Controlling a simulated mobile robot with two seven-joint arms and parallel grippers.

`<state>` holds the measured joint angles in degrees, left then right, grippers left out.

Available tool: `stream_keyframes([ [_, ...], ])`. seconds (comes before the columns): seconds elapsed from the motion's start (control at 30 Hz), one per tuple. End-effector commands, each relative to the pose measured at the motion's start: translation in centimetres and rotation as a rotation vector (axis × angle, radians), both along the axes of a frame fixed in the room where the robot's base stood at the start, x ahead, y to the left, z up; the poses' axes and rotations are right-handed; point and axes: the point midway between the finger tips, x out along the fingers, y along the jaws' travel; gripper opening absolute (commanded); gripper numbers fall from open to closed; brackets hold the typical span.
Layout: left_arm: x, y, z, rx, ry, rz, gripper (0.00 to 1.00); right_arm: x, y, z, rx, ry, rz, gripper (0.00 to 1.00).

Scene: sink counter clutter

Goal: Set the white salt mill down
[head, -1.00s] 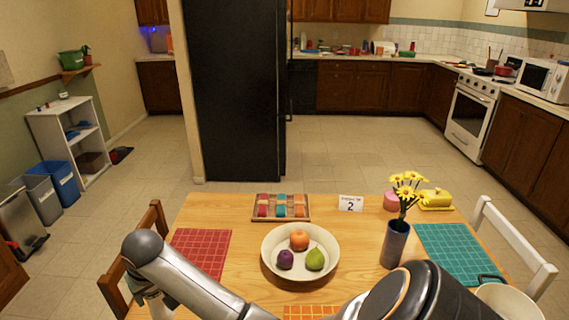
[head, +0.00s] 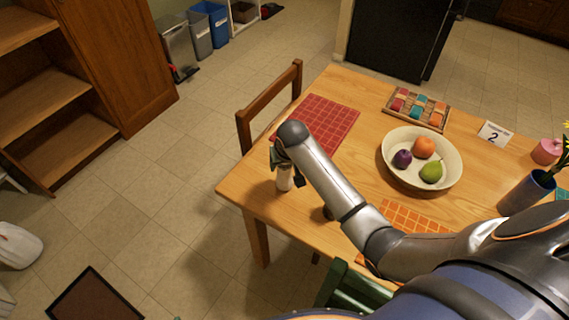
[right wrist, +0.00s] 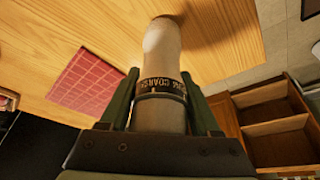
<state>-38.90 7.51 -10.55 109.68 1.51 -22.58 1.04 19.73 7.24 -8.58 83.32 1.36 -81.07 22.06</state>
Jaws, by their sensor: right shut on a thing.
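The white salt mill (head: 284,181) is upright at the near left part of the wooden table, under the end of my right arm. In the right wrist view the mill (right wrist: 163,50) has a pale body and a dark band with lettering. My right gripper (right wrist: 161,88) is shut around the mill at this band, one finger on each side. In the head view the gripper (head: 285,168) is partly hidden by its own wrist. The mill's far end is close to the tabletop; I cannot tell whether it touches. My left gripper is not in view.
A red placemat (head: 330,122), a white fruit bowl (head: 452,172), a sample tray (head: 440,121) and a number card (head: 494,135) are on the table (head: 365,90). A small dark thing (head: 328,213) is partly hidden by my arm. A wooden chair (head: 243,125) stands at the left edge.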

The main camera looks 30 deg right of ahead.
Motion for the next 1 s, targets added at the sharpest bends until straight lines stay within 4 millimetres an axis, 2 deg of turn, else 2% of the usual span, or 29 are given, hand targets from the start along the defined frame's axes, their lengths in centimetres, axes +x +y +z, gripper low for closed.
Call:
stream_keyframes([
  [0.1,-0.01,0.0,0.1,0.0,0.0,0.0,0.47,0.03,0.02,-0.64,0.0,-0.002,0.0,0.0],
  [0.47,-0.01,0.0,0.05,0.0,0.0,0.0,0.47,0.05,0.03,-1.05,0.0,-0.002,0.0,0.0],
  [0.5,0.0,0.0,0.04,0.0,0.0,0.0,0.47,0.0,0.03,-1.19,0.001,-0.001,0.0,0.65],
  [0.77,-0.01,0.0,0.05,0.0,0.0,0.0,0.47,0.01,0.02,-1.12,0.001,-0.001,0.0,0.94],
  [1.0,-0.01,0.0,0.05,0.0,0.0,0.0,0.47,0.02,0.0,-1.05,0.001,-0.001,0.0,0.94],
])
